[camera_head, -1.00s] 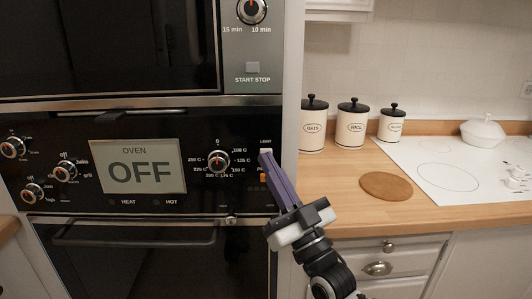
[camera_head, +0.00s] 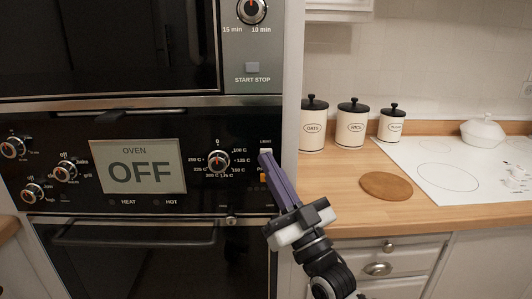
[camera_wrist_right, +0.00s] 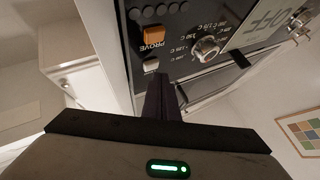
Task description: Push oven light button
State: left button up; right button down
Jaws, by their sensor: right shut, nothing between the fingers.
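The oven light button (camera_head: 266,151) is a small white key below the "LIGHT" label, at the right edge of the black oven panel. In the right wrist view the light button (camera_wrist_right: 151,65) shows just beyond my fingertips. My right gripper (camera_head: 265,158) has its long purple fingers closed together and empty, pointing up at the button from below right. The fingertips cover the button's lower part in the head view. Whether they touch it I cannot tell. The right gripper (camera_wrist_right: 160,80) also shows in the wrist view. My left gripper is not in view.
An orange "PROVE" button (camera_wrist_right: 154,36) sits beside the light button. A temperature knob (camera_head: 218,161) is to the left, then a display reading OFF (camera_head: 139,168). Oven door handle (camera_head: 135,233) runs below. A wooden counter (camera_head: 340,190) with canisters (camera_head: 351,126) stands at right.

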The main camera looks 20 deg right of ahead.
jog(key=shift+w, duration=0.2)
jog(key=shift+w+d, duration=0.15)
jog(key=shift+w, duration=0.1)
dwell(0.6)
jog(key=shift+s, duration=0.45)
jog(key=s+a+p, duration=0.2)
jog(key=s+p, duration=0.1)
jog(key=s, duration=0.2)
jog(key=shift+s, duration=0.4)
